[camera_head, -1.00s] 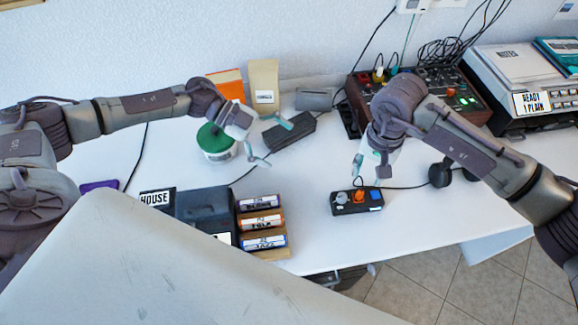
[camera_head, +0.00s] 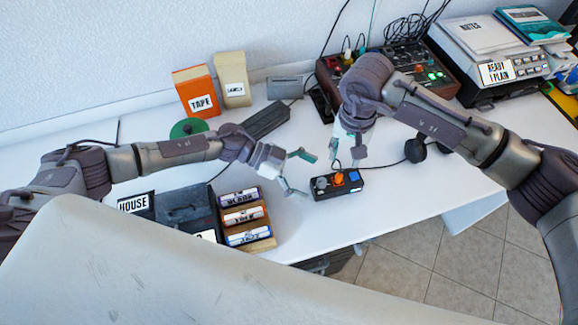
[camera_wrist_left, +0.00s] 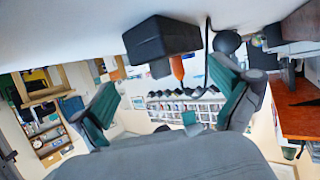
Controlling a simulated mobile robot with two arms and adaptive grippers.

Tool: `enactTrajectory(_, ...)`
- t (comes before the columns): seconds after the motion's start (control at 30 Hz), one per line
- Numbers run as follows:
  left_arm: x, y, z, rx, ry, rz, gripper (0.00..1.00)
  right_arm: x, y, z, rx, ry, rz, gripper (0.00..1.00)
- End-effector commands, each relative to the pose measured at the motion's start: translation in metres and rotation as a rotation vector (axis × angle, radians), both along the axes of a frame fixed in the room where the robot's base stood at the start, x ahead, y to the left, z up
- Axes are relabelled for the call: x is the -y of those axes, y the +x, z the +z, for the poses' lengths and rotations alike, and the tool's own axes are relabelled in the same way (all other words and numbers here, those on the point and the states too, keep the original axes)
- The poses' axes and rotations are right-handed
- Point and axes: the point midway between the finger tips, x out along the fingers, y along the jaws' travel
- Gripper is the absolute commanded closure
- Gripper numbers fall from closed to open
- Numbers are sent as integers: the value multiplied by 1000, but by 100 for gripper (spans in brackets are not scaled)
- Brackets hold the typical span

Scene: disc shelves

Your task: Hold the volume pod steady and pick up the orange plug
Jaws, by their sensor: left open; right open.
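The volume pod (camera_head: 325,193) is a small black box on the white table. On its top are a grey knob (camera_head: 321,183), the orange plug (camera_head: 338,180) and a blue piece. My left gripper (camera_head: 300,173) is open just left of the pod, its fingers pointing at it, not closed on anything. In the left wrist view the pod (camera_wrist_left: 160,38) appears upside down beyond the spread fingers, with the orange plug (camera_wrist_left: 177,67) on it. My right gripper (camera_head: 348,153) is open and points down just above and behind the pod, close over the orange plug.
A rack of labelled rolls (camera_head: 242,217) stands left of the pod, below my left gripper. A green-lidded tub (camera_head: 188,128) is partly hidden behind my left arm. An orange TAPE box (camera_head: 196,92) stands at the back. The table's front edge is close to the pod.

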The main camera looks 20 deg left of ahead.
Motion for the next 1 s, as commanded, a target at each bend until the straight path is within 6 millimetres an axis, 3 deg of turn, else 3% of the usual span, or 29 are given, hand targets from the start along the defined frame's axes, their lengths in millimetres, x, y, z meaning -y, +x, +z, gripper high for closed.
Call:
enactTrajectory(0.2,21,1,-8,1,0,0,0,0,0,0,0,0,0,58)
enactTrajectory(0.57,24,1,-10,1,0,1,0,0,0,0,0,0,0,58)
enactTrajectory(1.0,24,1,-10,1,0,0,73,0,0,0,0,0,0,58)
